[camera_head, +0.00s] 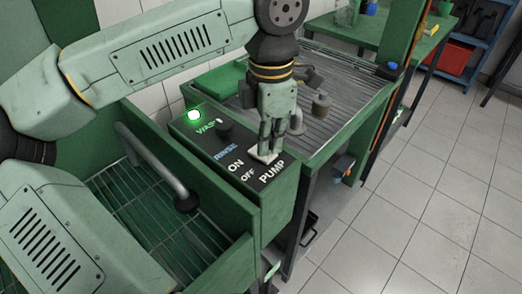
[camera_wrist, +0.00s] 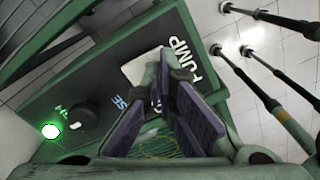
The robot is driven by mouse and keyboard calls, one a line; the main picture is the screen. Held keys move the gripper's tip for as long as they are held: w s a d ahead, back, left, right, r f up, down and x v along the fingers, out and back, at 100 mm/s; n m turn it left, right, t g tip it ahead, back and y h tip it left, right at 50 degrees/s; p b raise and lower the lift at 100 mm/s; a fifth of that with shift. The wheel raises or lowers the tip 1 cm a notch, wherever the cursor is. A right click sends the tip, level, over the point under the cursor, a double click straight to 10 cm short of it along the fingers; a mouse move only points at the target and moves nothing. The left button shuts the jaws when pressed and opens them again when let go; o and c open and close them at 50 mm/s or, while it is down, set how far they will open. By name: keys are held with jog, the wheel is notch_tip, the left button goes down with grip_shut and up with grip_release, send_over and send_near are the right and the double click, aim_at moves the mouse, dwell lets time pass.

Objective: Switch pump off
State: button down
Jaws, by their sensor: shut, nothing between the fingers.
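The pump switch (camera_head: 264,155) is a white rocker on the dark control panel, between the ON and OFF labels and the word PUMP. It also shows in the wrist view as a pale plate (camera_wrist: 139,68), partly covered by a finger. My gripper (camera_head: 267,149) points down over the switch with its fingers shut and empty. In the wrist view its purple-padded fingers (camera_wrist: 167,72) converge at the switch's edge. The tips look at or just above the switch; I cannot tell whether they touch it. Which way the rocker is tipped is unclear.
A green lamp (camera_head: 194,114) glows on the panel near a black knob (camera_head: 224,131) marked WASH and RINSE. A bent pipe nozzle (camera_head: 187,203) rises over the basin grate at left. A ribbed metal worktop (camera_head: 345,85) holding small parts lies behind. Tiled floor is open at right.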

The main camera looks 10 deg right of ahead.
jog(key=shift+f+b, duration=0.6)
jog(key=shift+f, duration=0.15)
dwell(0.3)
jog(key=shift+r+p, duration=2.4)
jog(key=shift+r, duration=1.15)
